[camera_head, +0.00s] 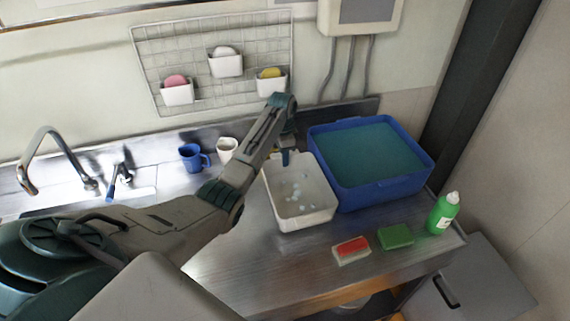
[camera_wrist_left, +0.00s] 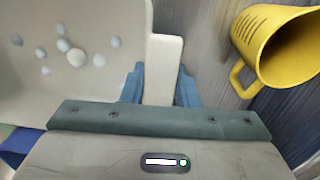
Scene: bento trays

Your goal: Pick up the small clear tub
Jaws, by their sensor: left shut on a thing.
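The small tub (camera_head: 313,219) is a pale, whitish basin with several round suds inside. It stands at the middle of the counter, against the left side of the blue bin. In the left wrist view its floor and wall (camera_wrist_left: 95,22) fill the upper left. My left gripper (camera_head: 285,157) is at the tub's back edge. In the left wrist view (camera_wrist_left: 162,85) its blue fingers are shut on a white tab at the tub's side. The tub looks opaque white rather than clear. I cannot tell whether it is off the counter. My right gripper is not in view.
A yellow mug (camera_wrist_left: 268,45) is close to the right of my left fingers. The blue bin (camera_head: 388,192) of water is right of the tub. Sponges (camera_head: 396,237), (camera_head: 351,250) and a green bottle (camera_head: 443,213) are at front right. Mugs (camera_head: 190,157), (camera_head: 227,150) stand left of the arm.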

